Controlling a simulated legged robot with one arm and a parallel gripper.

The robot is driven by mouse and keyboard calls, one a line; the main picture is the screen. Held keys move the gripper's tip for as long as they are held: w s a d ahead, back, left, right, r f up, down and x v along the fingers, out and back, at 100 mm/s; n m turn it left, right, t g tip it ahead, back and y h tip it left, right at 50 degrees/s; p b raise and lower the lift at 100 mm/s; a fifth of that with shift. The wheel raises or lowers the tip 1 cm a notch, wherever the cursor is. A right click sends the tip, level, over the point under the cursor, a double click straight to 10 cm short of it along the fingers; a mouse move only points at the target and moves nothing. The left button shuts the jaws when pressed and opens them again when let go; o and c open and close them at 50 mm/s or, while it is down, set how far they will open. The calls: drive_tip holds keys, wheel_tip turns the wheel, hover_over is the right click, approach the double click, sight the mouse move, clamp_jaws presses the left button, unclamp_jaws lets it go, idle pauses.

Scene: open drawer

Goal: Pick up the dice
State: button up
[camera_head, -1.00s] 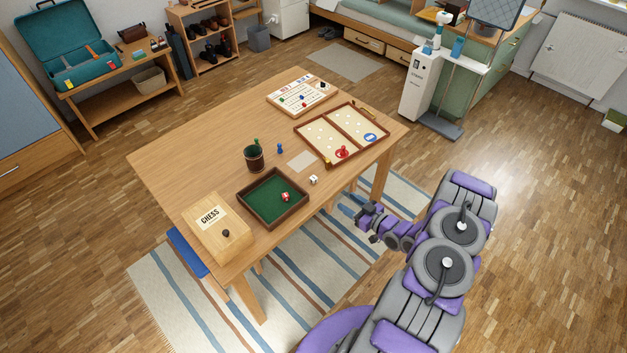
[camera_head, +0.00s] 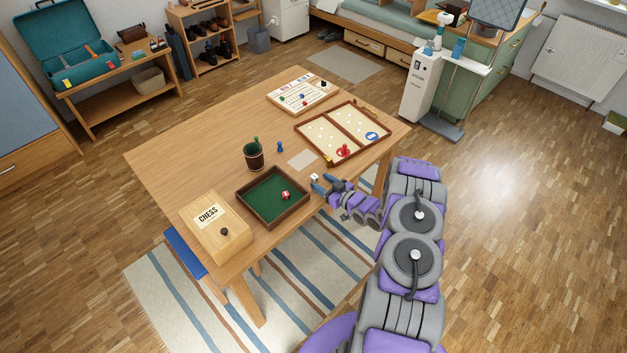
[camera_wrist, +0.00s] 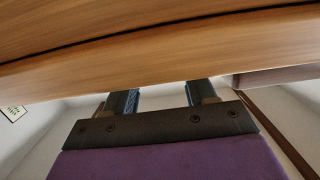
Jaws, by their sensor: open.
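A white die (camera_head: 314,177) lies on the wooden table (camera_head: 180,150), near its right edge. A red die (camera_head: 285,195) lies in the green-lined dice tray (camera_head: 245,203). My gripper (camera_head: 319,183) is at the table's right edge, close beside the white die, with its fingers pointing toward it. Whether it touches the die or the table I cannot tell. In the wrist view the two fingers of my gripper (camera_wrist: 160,97) stand apart with nothing between them, and the table edge (camera_wrist: 150,75) crosses in front. No die shows in that view.
A dark cup (camera_head: 253,158) with a green piece, a blue pawn (camera_head: 280,146) and a pale card (camera_head: 301,160) are near the tray. A framed game board (camera_head: 343,133) lies behind my gripper. A chess box (camera_head: 213,228) is at the near left corner.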

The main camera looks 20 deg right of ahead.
sight(317, 178)
drive_tip(key=x, duration=0.3)
drive_tip(key=shift+d+b, duration=0.2)
drive_tip(key=shift+b, duration=0.15)
drive_tip(key=shift+w+a, duration=0.1)
drive_tip(key=shift+w, duration=0.05)
clamp_jaws()
